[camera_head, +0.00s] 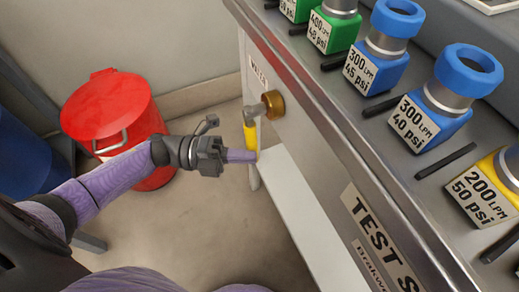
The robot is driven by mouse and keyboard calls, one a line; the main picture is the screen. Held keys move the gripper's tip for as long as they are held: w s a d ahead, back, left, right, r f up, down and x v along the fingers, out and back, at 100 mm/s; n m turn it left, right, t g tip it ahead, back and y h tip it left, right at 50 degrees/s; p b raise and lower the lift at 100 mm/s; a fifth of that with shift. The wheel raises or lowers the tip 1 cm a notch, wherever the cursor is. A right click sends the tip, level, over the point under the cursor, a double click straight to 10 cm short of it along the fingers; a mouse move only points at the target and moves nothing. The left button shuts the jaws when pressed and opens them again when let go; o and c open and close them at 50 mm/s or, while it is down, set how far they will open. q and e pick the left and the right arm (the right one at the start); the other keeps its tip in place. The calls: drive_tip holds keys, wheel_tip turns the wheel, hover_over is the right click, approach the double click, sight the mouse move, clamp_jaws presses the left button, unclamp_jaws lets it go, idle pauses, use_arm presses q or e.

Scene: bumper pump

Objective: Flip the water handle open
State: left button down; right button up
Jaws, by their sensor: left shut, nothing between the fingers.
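The water handle is a yellow lever (250,136) that hangs straight down from a grey stem at the brass valve (273,104) on the side of the test panel. A label partly reading "WATER" (257,73) sits above it. My left gripper (252,156) reaches in from the left with its fingers shut and empty. The fingertips are at the lower end of the yellow handle; I cannot tell whether they touch it. My right gripper is not in view.
A metal test bench (345,150) fills the right side, with several coloured valves such as a blue one (443,95) on top. A red lidded bin (105,110) stands on the floor at the left, near my left forearm. The floor below the gripper is clear.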

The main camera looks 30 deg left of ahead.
use_arm(q)
drive_tip(key=shift+w+a+f+m, duration=0.1)
drive_tip(key=shift+w+a+m, duration=0.25)
drive_tip(key=shift+m, duration=0.25)
idle(0.3)
